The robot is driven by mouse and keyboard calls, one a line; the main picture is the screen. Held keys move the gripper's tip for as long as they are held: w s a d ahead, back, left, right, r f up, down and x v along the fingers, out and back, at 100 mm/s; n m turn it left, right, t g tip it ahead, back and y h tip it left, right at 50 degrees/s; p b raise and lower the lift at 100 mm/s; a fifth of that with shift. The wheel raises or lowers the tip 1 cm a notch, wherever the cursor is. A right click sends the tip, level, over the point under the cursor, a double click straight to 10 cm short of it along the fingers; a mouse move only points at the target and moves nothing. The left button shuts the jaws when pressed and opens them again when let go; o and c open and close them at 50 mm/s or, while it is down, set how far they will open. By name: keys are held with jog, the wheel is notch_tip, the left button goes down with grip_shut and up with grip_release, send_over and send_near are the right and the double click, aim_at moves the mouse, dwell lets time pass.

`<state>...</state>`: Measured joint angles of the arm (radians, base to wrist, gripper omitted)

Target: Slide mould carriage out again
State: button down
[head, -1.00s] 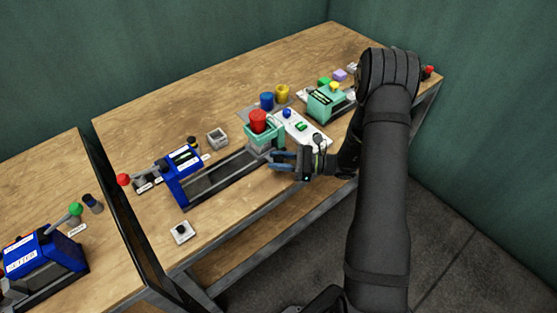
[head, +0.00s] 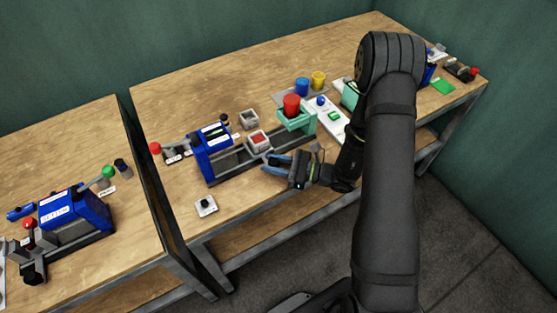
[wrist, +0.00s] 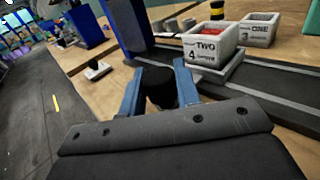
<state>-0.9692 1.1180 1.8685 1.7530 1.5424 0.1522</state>
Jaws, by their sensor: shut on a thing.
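The mould carriage, with a grey square mould marked TWO (wrist: 208,50) and red material inside, sits on the dark rail track (head: 232,167). In the head view the mould (head: 259,143) is between the blue press (head: 212,152) and the green stand (head: 297,121) with a red cup, clear of both. My gripper (head: 268,165) is at the front side of the carriage. In the wrist view its blue fingers (wrist: 158,70) are shut on a black handle (wrist: 161,92). The handle's joint to the carriage is hidden.
A small button box (head: 206,206) lies near the front edge. Blue (head: 302,87) and yellow (head: 318,79) cups stand behind the green stand.

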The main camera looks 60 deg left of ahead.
jog(key=c, duration=1.1)
grip_release()
jog(key=v, duration=1.7)
jog(key=shift+w+d+r, duration=0.1)
jog(key=shift+w+d, duration=0.05)
jog(key=shift+d, duration=0.05)
jog(key=shift+a, duration=0.1)
jog(key=x, duration=1.7)
